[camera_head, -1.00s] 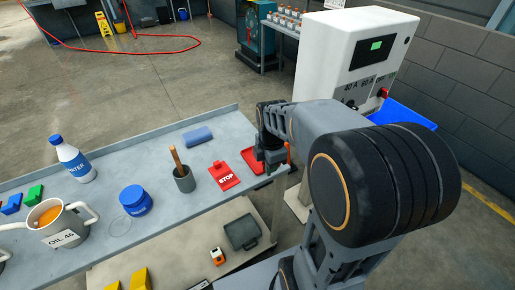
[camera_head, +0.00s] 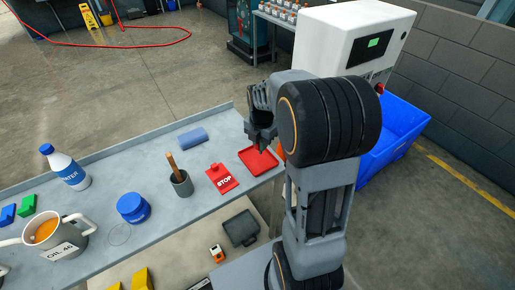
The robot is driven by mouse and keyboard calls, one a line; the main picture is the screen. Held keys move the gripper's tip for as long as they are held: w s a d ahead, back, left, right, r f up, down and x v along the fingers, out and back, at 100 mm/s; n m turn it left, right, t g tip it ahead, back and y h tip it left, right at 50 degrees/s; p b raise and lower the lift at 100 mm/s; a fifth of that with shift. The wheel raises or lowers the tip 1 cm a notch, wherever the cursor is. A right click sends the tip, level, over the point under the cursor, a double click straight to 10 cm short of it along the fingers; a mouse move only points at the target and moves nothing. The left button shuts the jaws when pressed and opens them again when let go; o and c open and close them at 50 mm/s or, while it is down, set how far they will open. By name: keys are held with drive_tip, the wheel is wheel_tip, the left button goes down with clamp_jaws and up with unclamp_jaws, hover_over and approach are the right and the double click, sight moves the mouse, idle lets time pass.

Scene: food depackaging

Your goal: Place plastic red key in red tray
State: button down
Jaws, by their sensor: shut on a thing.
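The red tray (camera_head: 251,164) lies at the right end of the grey table, with a raised rim. My gripper (camera_head: 261,143) is above the tray's far side, pointing down. It is shut on a small red piece (camera_head: 262,148), which looks like the plastic red key. The piece is mostly hidden by the fingers, and I cannot tell its full shape or its exact height over the tray. The visible floor of the tray looks empty.
A white cabinet (camera_head: 340,42) stands behind.

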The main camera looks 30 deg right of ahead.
drive_tip(key=shift+w+d+f, duration=0.15)
drive_tip(key=shift+w+f, duration=1.3)
drive_tip(key=shift+f, duration=0.3)
drive_tip(key=shift+w+f, duration=0.1)
drive_tip(key=shift+f, duration=1.5)
drive_tip(key=shift+f, duration=0.2)
drive_tip(key=c, duration=1.2)
unclamp_jaws()
drive_tip(key=shift+o, duration=0.2)
